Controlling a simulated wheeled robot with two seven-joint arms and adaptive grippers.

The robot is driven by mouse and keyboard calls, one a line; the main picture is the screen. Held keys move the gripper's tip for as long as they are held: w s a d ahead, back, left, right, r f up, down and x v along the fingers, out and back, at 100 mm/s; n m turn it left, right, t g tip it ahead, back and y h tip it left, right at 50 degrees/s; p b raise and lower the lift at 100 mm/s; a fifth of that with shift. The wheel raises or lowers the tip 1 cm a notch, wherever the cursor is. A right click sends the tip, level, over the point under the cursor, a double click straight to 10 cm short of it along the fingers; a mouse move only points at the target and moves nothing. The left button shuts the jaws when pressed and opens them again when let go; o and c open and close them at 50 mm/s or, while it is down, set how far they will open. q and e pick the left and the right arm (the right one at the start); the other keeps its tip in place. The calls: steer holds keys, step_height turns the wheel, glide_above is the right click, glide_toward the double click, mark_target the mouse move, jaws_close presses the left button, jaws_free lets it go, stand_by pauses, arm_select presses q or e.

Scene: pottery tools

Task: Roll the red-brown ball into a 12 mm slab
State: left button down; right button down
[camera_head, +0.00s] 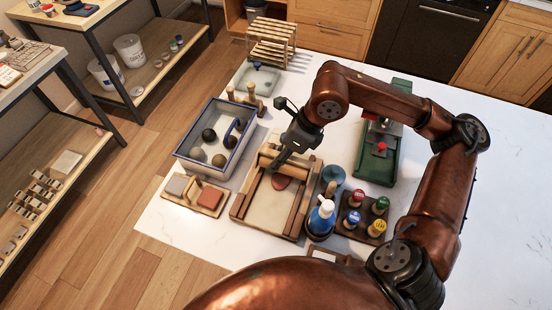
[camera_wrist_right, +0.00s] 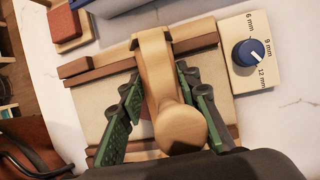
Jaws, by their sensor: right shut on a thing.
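The red-brown clay (camera_head: 281,183) lies on the pale bed of the wooden rolling board (camera_head: 264,213) in the head view. It looks like a low, rounded patch; its thickness cannot be told. Only a sliver shows in the wrist view, mostly hidden behind the handle. My right gripper (camera_head: 275,166) is over the far part of the board. In the right wrist view its green-padded fingers (camera_wrist_right: 165,108) are shut around a wooden roller handle (camera_wrist_right: 178,122). A dial (camera_wrist_right: 247,52) marked 6, 9 and 12 mm has a blue knob. My left gripper is not in view.
A blue-rimmed tray (camera_head: 194,162) of several clay balls stands left of the board. A small board with clay blocks (camera_head: 208,199) is nearer.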

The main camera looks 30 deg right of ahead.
steer(key=shift+s+a+f, duration=0.1)
steer(key=shift+s+f, duration=0.1)
steer(key=shift+s, duration=0.1)
steer(key=shift+s+a, duration=0.25)
steer(key=shift+s+a+p, duration=0.3)
steer(key=shift+s+a, duration=0.3)
steer(key=shift+a, duration=0.1)
steer(key=shift+s+a+r, duration=0.1)
steer(key=shift+s+a, duration=0.15)
